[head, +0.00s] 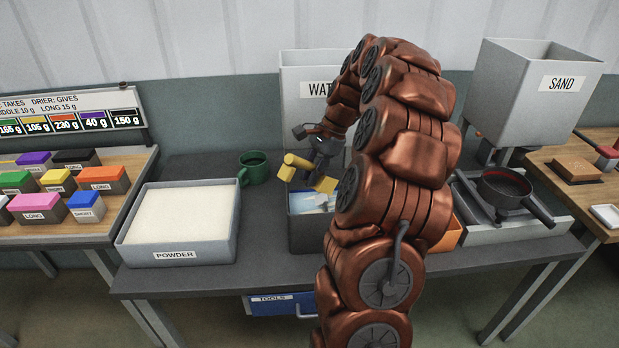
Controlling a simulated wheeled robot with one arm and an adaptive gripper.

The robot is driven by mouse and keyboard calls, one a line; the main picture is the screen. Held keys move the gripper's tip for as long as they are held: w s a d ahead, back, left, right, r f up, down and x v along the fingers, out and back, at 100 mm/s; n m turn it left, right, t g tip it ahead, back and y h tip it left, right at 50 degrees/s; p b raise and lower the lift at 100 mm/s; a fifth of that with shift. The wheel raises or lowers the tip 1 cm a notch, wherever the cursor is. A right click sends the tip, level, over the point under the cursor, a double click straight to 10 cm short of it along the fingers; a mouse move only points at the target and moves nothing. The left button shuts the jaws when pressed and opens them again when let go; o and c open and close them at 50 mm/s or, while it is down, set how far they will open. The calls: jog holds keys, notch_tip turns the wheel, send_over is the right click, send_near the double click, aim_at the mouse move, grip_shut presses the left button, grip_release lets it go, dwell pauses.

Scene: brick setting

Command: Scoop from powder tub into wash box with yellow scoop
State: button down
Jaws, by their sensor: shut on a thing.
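The powder tub (218,249) is a pale grey tray labelled POWDER, nearly full of white powder, at the left of the dark table. My gripper (314,157) is shut on the yellow scoop (291,167), whose yellow parts show on both sides of the fingers. The scoop is above an open dark grey box (303,235), right of the tub. This box may be the wash box; I see no label on it. A blue and white surface shows inside it. My arm hides its right side. I cannot tell whether the scoop holds powder.
A green mug (255,168) stands between tub and box. A tall grey bin (308,105) labelled WAT..., partly hidden, stands behind my gripper. An orange box (450,236) shows right of my arm. A dark pan (503,187) and a SAND hopper (533,103) are further right. Coloured blocks (42,203) lie left.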

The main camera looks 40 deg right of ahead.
jog(key=r+h+b, duration=0.1)
jog(key=h, duration=0.1)
jog(key=r+h+b, duration=0.1)
jog(key=h+b, duration=0.1)
jog(key=shift+h, duration=0.4)
jog(key=shift+r+h+b, duration=0.2)
jog(key=shift+h+b, duration=0.1)
jog(key=shift+b, duration=0.05)
jog(key=shift+r+n+h+b, duration=0.3)
jog(key=shift+r+h+b, duration=0.3)
jog(key=shift+h+b, duration=0.35)
jog(key=shift+r+h, duration=0.25)
jog(key=shift+r, duration=0.15)
